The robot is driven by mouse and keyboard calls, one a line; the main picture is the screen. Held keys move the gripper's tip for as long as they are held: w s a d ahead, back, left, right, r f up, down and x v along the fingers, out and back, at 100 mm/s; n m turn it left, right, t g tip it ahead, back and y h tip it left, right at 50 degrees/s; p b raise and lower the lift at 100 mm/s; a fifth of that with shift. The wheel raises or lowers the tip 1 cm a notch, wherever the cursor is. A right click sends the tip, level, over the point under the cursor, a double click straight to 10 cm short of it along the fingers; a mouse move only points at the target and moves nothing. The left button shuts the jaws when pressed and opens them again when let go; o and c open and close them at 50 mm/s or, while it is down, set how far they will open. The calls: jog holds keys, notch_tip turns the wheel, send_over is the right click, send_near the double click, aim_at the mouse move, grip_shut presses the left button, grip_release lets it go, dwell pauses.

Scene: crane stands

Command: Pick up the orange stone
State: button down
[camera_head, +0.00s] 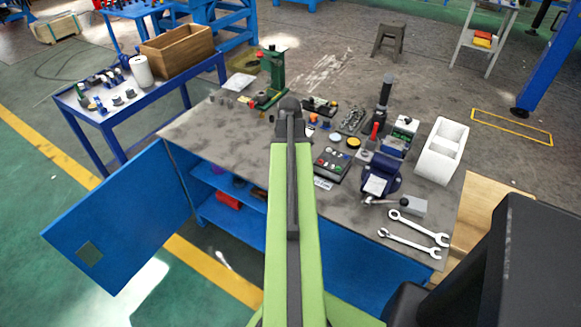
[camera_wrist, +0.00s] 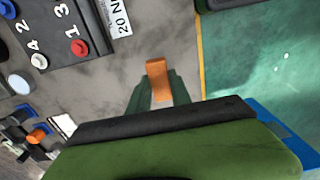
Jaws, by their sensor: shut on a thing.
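The orange stone (camera_wrist: 157,73) shows in the wrist view as a small orange block between the fingertips. My gripper (camera_wrist: 157,88) is shut on it, with one green finger on each side. The grey bench top lies below; I cannot tell how high the stone is above it. In the head view my own green arm reaches over the bench and hides the gripper's fingers and the stone.
The grey workbench (camera_head: 225,132) carries a blue vice (camera_head: 382,172), a black control box (camera_head: 331,163), two wrenches (camera_head: 415,228) and a white holder (camera_head: 441,150). A blue door (camera_head: 118,215) stands open at the left. Green floor (camera_wrist: 255,65) shows right in the wrist view.

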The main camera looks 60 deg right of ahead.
jog(key=w+d+r+p, duration=0.3)
jog(key=w+r+p, duration=0.2)
jog(key=w, duration=0.6)
jog(key=shift+r, duration=0.75)
jog(key=shift+d, duration=0.1)
